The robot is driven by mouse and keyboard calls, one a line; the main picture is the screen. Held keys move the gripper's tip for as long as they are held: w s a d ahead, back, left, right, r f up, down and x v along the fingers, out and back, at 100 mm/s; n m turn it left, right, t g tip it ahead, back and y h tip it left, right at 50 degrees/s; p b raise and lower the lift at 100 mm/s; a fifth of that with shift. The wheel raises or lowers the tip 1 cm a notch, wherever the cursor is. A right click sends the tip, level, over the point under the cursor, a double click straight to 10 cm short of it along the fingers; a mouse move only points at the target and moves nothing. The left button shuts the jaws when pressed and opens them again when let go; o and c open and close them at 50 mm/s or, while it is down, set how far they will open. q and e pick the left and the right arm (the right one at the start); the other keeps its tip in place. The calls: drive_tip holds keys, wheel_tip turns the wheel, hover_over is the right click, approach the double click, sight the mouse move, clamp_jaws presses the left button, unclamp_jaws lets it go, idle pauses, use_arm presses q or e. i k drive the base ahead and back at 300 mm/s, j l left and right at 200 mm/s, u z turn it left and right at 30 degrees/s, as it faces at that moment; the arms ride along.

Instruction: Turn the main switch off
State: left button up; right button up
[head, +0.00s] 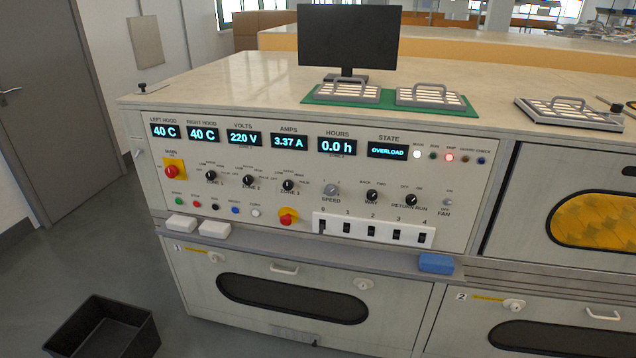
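The main switch (174,169) is a red rotary knob on a yellow plate at the left end of the control panel (300,205), under the small label "MAIN". Its exact pointer position is too small to read. The displays above are lit, and the state display (388,152) reads OVERLOAD. A second red knob on yellow (288,217) sits lower on the panel. Neither of my grippers shows in the head view.
A ledge (330,255) runs below the panel, with two white blocks (214,230) and a blue block (436,263) on it. A black bin (105,328) stands on the floor at the lower left. A monitor (347,38) and trays (350,93) stand on top.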

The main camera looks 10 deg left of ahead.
sight(171, 171)
drive_tip(key=u, duration=1.3)
